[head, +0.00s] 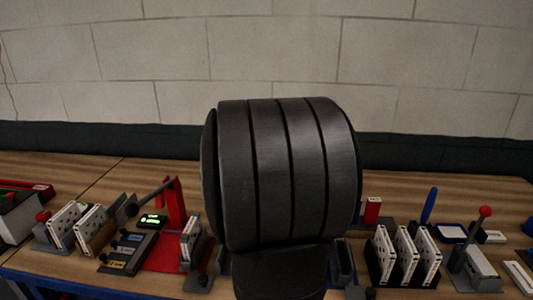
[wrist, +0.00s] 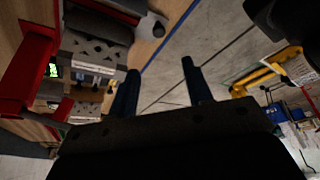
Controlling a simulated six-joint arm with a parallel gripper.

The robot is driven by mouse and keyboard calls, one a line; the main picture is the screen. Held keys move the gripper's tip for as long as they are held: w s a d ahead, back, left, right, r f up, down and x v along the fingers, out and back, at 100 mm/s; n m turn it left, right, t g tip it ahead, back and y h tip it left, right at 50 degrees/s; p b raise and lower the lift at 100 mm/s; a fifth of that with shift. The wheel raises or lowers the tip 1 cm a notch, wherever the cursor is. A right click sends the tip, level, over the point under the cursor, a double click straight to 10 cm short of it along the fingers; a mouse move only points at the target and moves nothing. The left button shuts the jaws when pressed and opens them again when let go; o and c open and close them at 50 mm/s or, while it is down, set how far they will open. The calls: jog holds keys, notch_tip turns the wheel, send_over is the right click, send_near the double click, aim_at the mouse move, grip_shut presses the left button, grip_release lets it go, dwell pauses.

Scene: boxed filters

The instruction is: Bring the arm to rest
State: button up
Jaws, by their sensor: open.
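My gripper (wrist: 160,67) shows in the wrist view, with its two dark fingers apart and nothing between them. Behind the gap are the bench's wooden edge and bare grey floor. In the head view a large dark ribbed part of my arm fills the middle and hides the centre of the bench. My gripper cannot be made out in the head view.
The wooden bench (head: 65,170) carries a red press frame (head: 174,205), racks of white boxed filters (head: 403,254), a lever fixture (head: 477,262) and a blue-handled tool (head: 429,205). A block wall (head: 270,48) stands behind. A yellow object (wrist: 266,72) is on the floor side.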

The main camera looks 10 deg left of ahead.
aim_at(204, 277)
jog(key=x, duration=1.5)
jog(key=shift+s+a+f, duration=0.1)
jog(key=shift+a+f, duration=0.05)
jog(key=shift+f, duration=0.25)
jog(key=shift+r, duration=0.1)
dwell(0.8)
jog(key=v, duration=1.6)
jog(key=shift+r, duration=0.15)
